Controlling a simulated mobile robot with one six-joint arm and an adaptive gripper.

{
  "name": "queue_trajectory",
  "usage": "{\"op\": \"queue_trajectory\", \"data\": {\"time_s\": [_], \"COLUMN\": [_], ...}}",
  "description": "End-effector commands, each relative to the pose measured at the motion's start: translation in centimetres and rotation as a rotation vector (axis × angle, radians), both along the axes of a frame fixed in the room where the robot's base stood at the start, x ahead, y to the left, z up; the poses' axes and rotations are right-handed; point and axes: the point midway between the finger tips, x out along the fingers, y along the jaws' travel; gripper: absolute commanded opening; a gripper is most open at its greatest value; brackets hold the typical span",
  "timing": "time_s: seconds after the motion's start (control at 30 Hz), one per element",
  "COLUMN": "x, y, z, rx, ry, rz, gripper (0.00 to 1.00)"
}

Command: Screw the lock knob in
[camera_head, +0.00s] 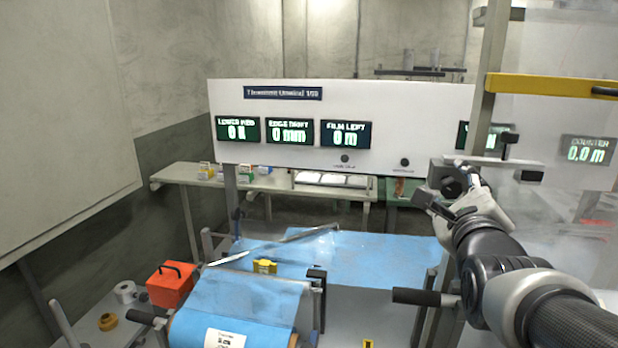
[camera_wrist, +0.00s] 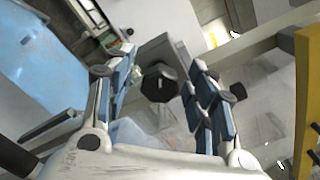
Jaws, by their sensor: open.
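A black faceted knob (camera_wrist: 160,83), which looks like the lock knob, shows between my fingers in the wrist view. It sits against a grey block or post. My gripper (camera_wrist: 164,68) is open, with one finger on each side of the knob and visible gaps to both. In the head view my gripper (camera_head: 446,192) is at the right, beside the upright post (camera_head: 484,100). The knob cannot be made out clearly there. How deep the knob sits, and its thread, are hidden.
A yellow bar (camera_head: 548,87) crosses the post above my arm. A white display panel (camera_head: 285,95) stands behind. Below are a blue film roll (camera_head: 235,300), a blue table surface (camera_head: 375,255) and a red box (camera_head: 171,286). A black handle (camera_head: 415,297) juts out below my gripper.

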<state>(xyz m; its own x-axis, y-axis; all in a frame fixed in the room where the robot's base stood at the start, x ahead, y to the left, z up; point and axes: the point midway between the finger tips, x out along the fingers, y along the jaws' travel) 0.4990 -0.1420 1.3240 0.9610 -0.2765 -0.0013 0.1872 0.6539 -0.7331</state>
Motion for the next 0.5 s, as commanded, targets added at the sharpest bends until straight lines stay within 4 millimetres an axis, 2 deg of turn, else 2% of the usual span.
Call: {"op": "queue_trajectory", "data": {"time_s": [0.17,0.27,0.5], "x": [-0.2,-1.0,-5.4], "y": [0.1,0.3,1.5], "z": [0.1,0.1,0.2], "rx": [0.000,0.000,-0.001], "ry": [-0.001,-0.001,-0.006], "rz": [0.000,0.000,-0.001], "gripper": [0.51,0.51,0.51]}}
